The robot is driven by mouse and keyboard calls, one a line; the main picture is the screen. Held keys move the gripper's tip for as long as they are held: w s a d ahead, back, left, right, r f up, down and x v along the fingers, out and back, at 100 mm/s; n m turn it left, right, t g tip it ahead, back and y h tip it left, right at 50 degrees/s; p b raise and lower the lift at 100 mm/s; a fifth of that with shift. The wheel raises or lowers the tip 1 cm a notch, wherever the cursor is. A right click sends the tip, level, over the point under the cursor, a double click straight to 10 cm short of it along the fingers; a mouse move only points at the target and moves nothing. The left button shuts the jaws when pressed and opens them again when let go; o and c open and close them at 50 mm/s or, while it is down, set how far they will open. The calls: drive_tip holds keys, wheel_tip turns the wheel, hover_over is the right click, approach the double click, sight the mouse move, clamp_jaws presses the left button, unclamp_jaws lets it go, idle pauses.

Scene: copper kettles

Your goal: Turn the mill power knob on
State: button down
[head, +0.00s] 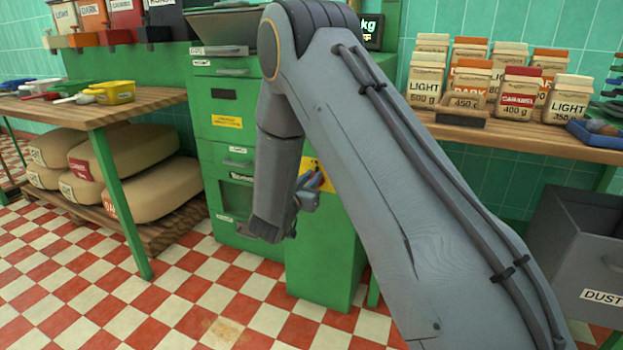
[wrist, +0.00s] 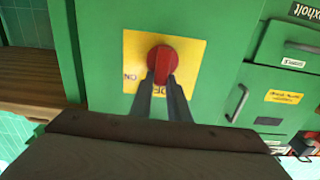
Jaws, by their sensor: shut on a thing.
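The red power knob (wrist: 162,60) is on a yellow plate (wrist: 190,50) on the green mill cabinet (wrist: 215,70). The word ON shows upside down at the plate's left in the wrist view. Other lettering below the knob is partly hidden by my fingers. My gripper (wrist: 161,82) is shut on the knob, one finger on each side. The knob's grip looks upright in that view, but its exact angle is hard to tell. In the head view the yellow plate (head: 316,169) shows behind my gripper (head: 311,185), and the knob is hard to make out.
A wooden table (head: 150,100) with scoops stands at left, sacks (head: 150,160) on its lower shelf. A shelf (head: 500,135) with several paper bags (head: 470,75) is at right. A grey dust bin (head: 590,240) stands below it. The checkered floor before the mill is clear.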

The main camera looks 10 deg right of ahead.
drive_tip(key=m, duration=0.4)
drive_tip(key=s+d+f+m+p, duration=0.1)
drive_tip(key=m, duration=0.2)
drive_tip(key=m+p, duration=0.1)
drive_tip(key=m, duration=0.3)
drive_tip(key=shift+s+d+f+m, duration=0.2)
drive_tip(key=shift+d+m, duration=0.1)
drive_tip(key=shift+d, duration=0.1)
idle(0.5)
drive_tip(key=c, duration=1.7)
unclamp_jaws()
drive_tip(key=shift+p+v, duration=0.9)
drive_tip(key=shift+v, duration=3)
